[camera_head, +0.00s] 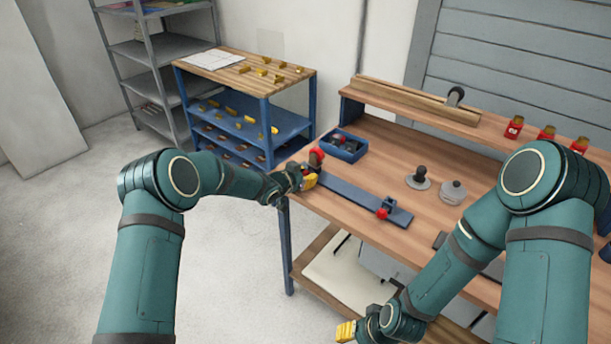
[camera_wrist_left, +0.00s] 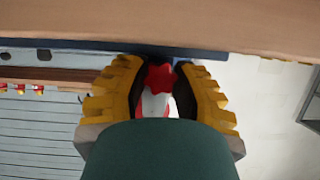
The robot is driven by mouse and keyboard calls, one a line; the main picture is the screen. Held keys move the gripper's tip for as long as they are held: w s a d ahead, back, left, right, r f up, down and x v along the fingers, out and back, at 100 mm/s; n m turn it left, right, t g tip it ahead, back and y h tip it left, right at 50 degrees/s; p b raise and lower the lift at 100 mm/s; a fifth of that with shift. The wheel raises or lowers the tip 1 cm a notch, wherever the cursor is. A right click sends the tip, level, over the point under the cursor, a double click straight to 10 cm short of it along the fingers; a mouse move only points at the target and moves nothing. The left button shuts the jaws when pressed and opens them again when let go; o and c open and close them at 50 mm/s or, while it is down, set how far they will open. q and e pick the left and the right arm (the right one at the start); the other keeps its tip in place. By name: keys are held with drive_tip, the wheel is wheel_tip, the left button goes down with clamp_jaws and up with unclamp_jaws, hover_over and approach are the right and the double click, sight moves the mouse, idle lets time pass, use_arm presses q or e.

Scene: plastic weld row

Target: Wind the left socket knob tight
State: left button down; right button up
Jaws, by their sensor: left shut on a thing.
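A blue rail (camera_head: 352,197) lies along the front of the workbench, with a socket at each end. My left gripper (camera_head: 309,181) is at the rail's left end and hides most of the left socket there. In the left wrist view, the left socket knob (camera_wrist_left: 160,78) is red and star-shaped. It sits between the two yellow fingers of my left gripper (camera_wrist_left: 160,85), which is shut on it. A red-topped brown piece (camera_head: 316,157) stands just behind the fingers. The right socket has a red knob (camera_head: 382,213). My right gripper (camera_head: 346,331) hangs low in front of the bench, its fingers too unclear to judge.
A blue bin (camera_head: 343,146) with dark and red parts stands behind the rail. Two dark-handled round pieces (camera_head: 418,178) (camera_head: 453,192) stand to the right. Several red holders (camera_head: 514,127) line the raised shelf.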

use_arm(q)
drive_tip(key=shift+m+t+y, duration=0.3)
drive_tip(key=shift+m+y, duration=0.2)
drive_tip(key=shift+m, duration=0.2)
drive_tip(key=c, duration=0.7)
unclamp_jaws()
drive_tip(key=v, duration=1.2)
